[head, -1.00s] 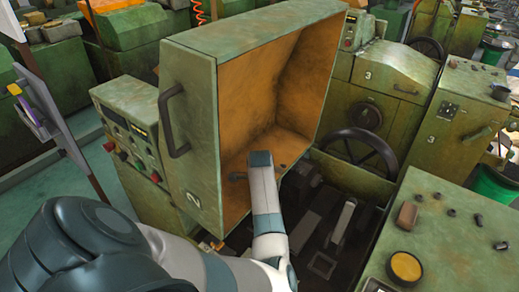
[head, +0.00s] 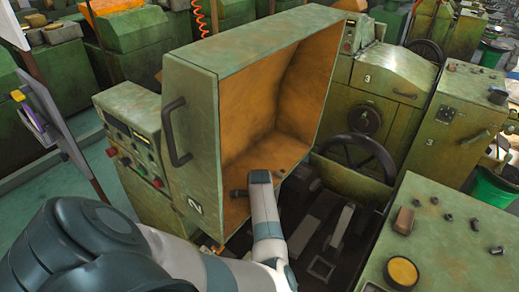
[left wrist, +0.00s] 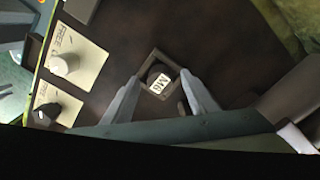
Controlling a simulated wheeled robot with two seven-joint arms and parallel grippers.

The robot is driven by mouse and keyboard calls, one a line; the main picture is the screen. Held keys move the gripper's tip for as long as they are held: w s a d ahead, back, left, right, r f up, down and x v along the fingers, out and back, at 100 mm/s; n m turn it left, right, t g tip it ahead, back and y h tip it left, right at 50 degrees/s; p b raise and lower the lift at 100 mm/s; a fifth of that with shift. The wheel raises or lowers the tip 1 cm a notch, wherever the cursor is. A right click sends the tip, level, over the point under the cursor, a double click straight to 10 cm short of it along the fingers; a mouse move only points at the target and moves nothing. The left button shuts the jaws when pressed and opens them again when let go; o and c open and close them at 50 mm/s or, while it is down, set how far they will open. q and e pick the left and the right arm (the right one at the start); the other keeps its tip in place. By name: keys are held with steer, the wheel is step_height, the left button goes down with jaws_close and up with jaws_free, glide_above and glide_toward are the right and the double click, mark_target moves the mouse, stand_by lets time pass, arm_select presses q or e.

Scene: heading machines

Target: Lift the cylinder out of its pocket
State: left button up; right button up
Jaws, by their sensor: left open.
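In the left wrist view, a dark round cylinder (left wrist: 157,74) sits in a square, pale-rimmed pocket (left wrist: 146,88) in a dark brown surface. A white label on it seems to read "M6". My left gripper (left wrist: 165,88) is open, with one pale finger on each side of the pocket. I cannot tell whether either finger touches the cylinder. In the head view, my left arm reaches into the machine by the open green guard (head: 270,50); its fingertips are hidden there. My right gripper is not in view.
Two cream plates with knobs, a white knob (left wrist: 65,65) and a dark knob (left wrist: 45,114), lie left of the pocket. The guard's edge and handle (head: 173,135) stand close to my arm. A black handwheel (head: 357,160) and a green control box (head: 450,235) are to the right.

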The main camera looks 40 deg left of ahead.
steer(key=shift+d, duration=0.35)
arm_select(q)
jaws_close()
steer(key=shift+w+r, duration=0.1)
